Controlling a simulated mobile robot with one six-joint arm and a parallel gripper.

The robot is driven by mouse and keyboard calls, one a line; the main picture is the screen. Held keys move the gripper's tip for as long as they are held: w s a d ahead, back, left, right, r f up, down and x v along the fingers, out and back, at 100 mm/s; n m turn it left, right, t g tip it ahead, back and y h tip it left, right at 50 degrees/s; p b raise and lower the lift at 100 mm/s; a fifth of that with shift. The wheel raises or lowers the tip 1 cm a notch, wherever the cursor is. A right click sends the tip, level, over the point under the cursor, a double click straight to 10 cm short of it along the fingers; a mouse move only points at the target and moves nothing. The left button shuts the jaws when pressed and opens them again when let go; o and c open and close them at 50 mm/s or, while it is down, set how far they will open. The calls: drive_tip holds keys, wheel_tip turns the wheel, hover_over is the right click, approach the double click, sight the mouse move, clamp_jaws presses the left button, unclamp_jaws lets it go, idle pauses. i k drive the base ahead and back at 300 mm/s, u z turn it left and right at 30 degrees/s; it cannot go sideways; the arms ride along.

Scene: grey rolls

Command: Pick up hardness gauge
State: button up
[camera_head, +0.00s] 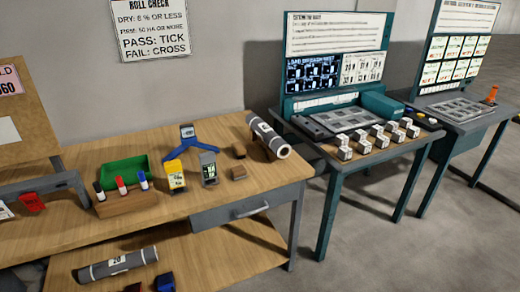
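Three small instruments stand on the wooden bench, and their labels are too small to read, so I cannot tell for sure which is the hardness gauge. A grey instrument (209,168) with a small screen stands upright near the bench middle. A yellow instrument (175,176) stands just left of it. A third, dark instrument with a light screen (187,131) is behind them at the blue three-legged stand (190,142). Nothing holds any of them. My gripper is not in view.
The wooden bench (262,183) bears a grey roll (267,136) between small wooden blocks. A marker holder (127,203) and green tray (122,173) stand left. Another roll (118,264) lies on the lower shelf. A teal table (378,158) with several small blocks stands right.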

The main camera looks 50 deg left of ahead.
sight(207, 162)
drive_tip(key=u, duration=0.1)
drive_tip(key=i, duration=0.8)
drive_tip(key=z, duration=0.1)
drive_tip(key=k, duration=0.2)
drive_tip(key=u, duration=2.9)
drive_tip(key=k, duration=0.2)
drive_tip(key=u, duration=1.2)
